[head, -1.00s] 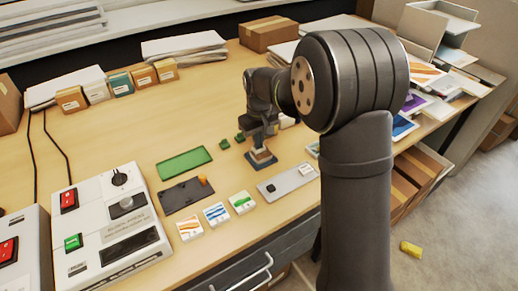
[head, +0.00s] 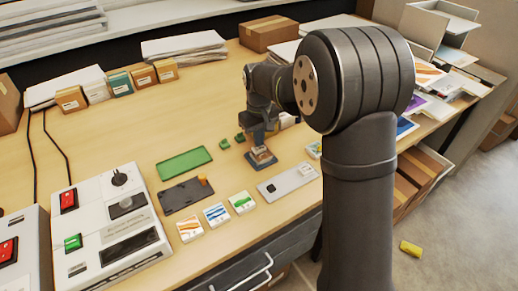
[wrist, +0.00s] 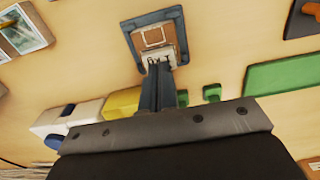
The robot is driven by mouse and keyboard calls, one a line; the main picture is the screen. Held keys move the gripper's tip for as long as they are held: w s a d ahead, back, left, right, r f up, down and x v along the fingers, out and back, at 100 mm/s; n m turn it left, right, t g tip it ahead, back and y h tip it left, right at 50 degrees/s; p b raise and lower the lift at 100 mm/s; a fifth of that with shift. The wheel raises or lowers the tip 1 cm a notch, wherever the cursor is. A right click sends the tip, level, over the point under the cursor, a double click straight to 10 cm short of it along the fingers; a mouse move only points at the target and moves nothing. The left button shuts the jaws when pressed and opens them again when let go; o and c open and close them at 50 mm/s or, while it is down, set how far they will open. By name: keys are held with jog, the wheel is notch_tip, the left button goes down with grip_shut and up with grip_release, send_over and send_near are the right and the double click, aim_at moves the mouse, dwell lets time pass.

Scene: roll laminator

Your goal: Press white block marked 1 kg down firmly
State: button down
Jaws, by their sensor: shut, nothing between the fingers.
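A small white block (wrist: 158,56) shows at my fingertips in the wrist view. I cannot read any marking on it. It sits at the near edge of a brown square with a white outline (wrist: 153,36), set on a dark blue-grey square base (wrist: 131,27). In the head view the base (head: 261,164) lies flat on the table, below my gripper (head: 260,150). My gripper (wrist: 158,66) is shut, with its fingertips at the white block; they appear to touch it, though the contact is partly hidden. The fingers hide part of the block.
A green tray (head: 184,163), a dark plate (head: 181,197) and a grey metal plate (head: 287,182) lie nearby. Small green blocks (wrist: 212,92) and a yellow object (wrist: 122,103) are close to my fingers. A laminator-like machine (head: 118,227) stands at left.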

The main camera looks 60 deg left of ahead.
jog(key=shift+a+r, duration=0.1)
jog(key=shift+r, duration=2.45)
jog(key=shift+f, duration=3.25)
jog(key=shift+w, duration=0.1)
